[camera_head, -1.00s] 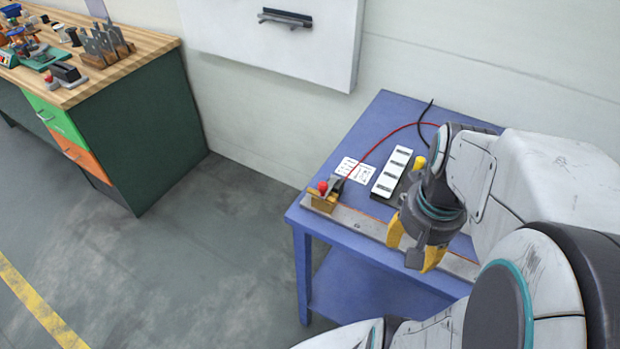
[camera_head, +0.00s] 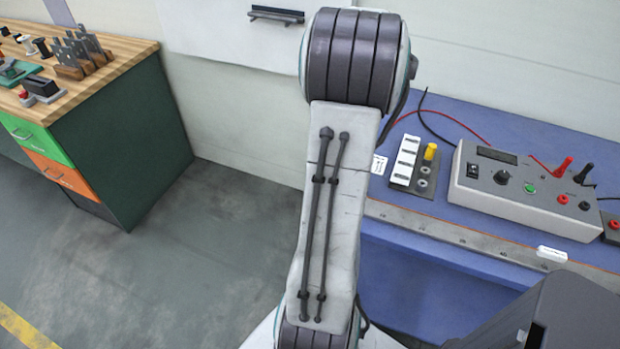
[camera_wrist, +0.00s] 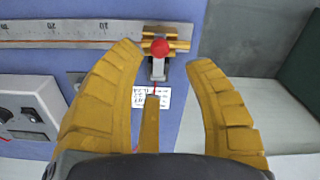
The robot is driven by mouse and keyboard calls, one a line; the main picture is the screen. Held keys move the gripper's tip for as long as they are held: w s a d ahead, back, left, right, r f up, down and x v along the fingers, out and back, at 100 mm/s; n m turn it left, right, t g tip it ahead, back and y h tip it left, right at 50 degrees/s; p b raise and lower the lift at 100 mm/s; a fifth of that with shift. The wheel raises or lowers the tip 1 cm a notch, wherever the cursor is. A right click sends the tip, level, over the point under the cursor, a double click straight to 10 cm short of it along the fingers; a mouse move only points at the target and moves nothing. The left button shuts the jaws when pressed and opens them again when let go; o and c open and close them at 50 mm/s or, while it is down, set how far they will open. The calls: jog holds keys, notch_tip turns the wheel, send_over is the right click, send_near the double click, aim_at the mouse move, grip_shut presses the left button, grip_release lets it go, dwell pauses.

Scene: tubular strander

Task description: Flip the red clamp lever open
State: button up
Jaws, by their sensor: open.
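The red clamp lever shows as a round red knob (camera_wrist: 160,47) on a dark and grey arm, in front of a brass clamp block (camera_wrist: 181,44) in the wrist view. The clamp sits at the end of a metal ruler rail (camera_wrist: 70,32). My gripper (camera_wrist: 164,57) is open, its yellow fingers spread to the left and right of the lever in the picture. No finger visibly touches the knob; the height gap cannot be told. In the head view my arm hides both the clamp and the gripper.
The blue table (camera_head: 520,130) carries a grey meter box (camera_head: 525,190) with knobs and plugs, and a white switch block (camera_head: 406,160) with a yellow knob. A printed card (camera_wrist: 150,97) lies beside the lever. A wooden-topped workbench (camera_head: 110,50) stands left, with open floor between.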

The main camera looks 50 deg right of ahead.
jog(key=shift+w+a, duration=0.15)
jog(key=shift+w, duration=0.1)
jog(key=shift+s+f+n, duration=0.25)
jog(key=shift+s+n, duration=0.1)
jog(key=shift+n, duration=0.05)
jog(key=shift+f, duration=3.4)
jog(key=shift+w, duration=0.1)
grip_shut()
